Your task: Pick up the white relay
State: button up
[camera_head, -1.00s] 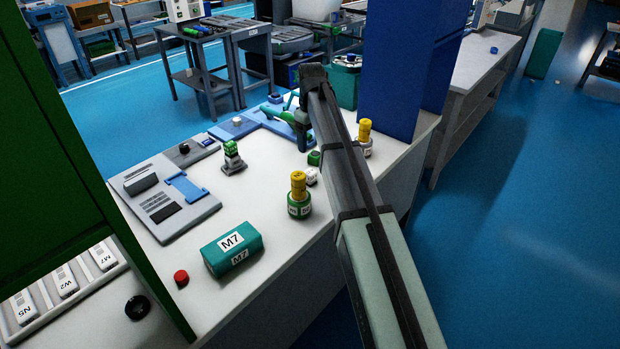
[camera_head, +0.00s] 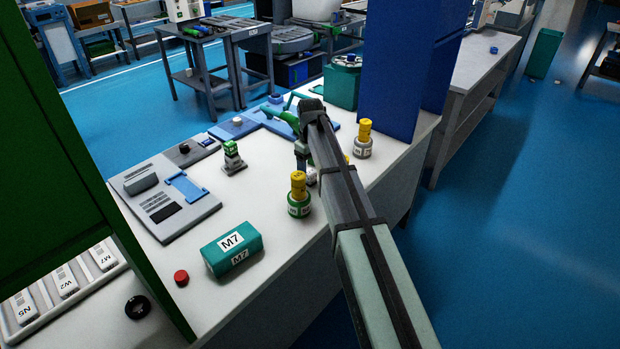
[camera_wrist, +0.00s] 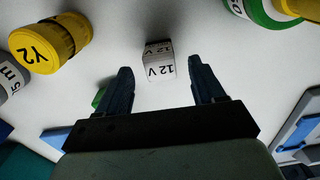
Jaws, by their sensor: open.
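The white relay (camera_wrist: 160,66) is a small white block marked "12 V". In the wrist view it stands on the white bench top, centred ahead of the gap between my fingertips. My gripper (camera_wrist: 158,84) is open, with one dark finger on each side of that gap and nothing held.
A yellow-topped cylinder marked "Y2" (camera_wrist: 48,46) lies left of the relay in the wrist view. A yellow and green cylinder (camera_head: 299,196) stands close by in the head view. A teal M7 box (camera_head: 232,250) and a blue cabinet (camera_head: 403,70) flank the area.

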aim_at(310, 172)
notch_tip(310, 172, down, 3)
jog(key=shift+f, duration=0.15)
jog(key=c, duration=1.1)
